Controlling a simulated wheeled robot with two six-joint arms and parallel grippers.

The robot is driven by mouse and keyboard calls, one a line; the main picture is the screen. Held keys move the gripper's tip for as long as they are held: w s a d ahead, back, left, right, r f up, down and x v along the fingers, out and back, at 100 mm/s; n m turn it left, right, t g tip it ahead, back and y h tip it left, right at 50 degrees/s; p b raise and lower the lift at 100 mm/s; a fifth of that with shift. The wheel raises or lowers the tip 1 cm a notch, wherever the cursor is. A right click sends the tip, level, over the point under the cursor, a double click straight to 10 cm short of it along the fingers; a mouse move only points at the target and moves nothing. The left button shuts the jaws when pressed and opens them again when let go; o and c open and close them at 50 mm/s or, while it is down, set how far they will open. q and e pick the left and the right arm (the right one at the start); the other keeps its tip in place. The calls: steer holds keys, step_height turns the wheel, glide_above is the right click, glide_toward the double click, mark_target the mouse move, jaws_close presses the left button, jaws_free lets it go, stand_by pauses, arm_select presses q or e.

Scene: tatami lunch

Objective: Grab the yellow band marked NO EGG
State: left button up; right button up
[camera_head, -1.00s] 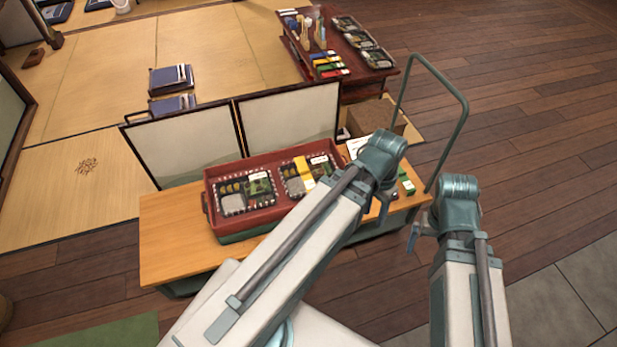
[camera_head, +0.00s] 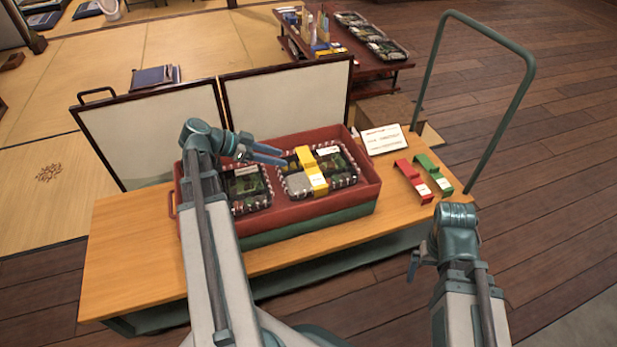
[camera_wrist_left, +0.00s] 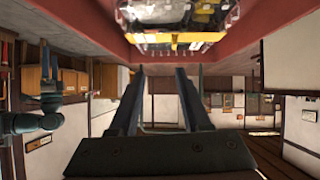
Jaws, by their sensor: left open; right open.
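A yellow band (camera_head: 312,172) lies across the right-hand lunch box (camera_head: 296,186) in the red tray (camera_head: 330,207); its lettering is too small to read. In the left wrist view the yellow band (camera_wrist_left: 205,12) shows at the top edge, on the clear-sided box (camera_wrist_left: 150,28). My left gripper (camera_head: 284,156) is open and empty, above the tray, its fingers pointing right toward the band and apart from it. Its fingers also show in the left wrist view (camera_wrist_left: 160,75). My right gripper (camera_head: 414,265) is open and empty, in front of the table's right end.
A red band (camera_head: 413,181) and a green band (camera_head: 434,175) lie right of the tray, near a white card (camera_head: 384,139). A green rail (camera_head: 527,75) rises at the table's right end. White screens (camera_head: 285,100) stand behind. The table's left end is clear.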

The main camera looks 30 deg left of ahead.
arm_select(q)
steer(key=a, duration=0.1)
steer(key=a+f+t+b, duration=0.1)
steer(key=a, duration=0.1)
steer(key=shift+s+a, duration=0.2)
steer(key=shift+a, duration=0.05)
steer(key=b, duration=0.4)
glide_toward(308, 162)
steer(key=x, duration=0.3)
steer(key=shift+a+f, duration=0.1)
steer(key=shift+f, duration=0.05)
steer(key=shift+w+d+f, duration=0.1)
steer(key=shift+w+d, duration=0.25)
arm_select(e)
step_height(308, 162, down, 6)
steer(key=shift+w+a, duration=0.25)
arm_select(q)
steer(key=b+x, duration=0.2)
steer(key=x, duration=0.3)
steer(key=shift+d, duration=0.1)
arm_select(e)
step_height(308, 162, down, 2)
steer(key=shift+f, duration=0.2)
arm_select(q)
jaws_close()
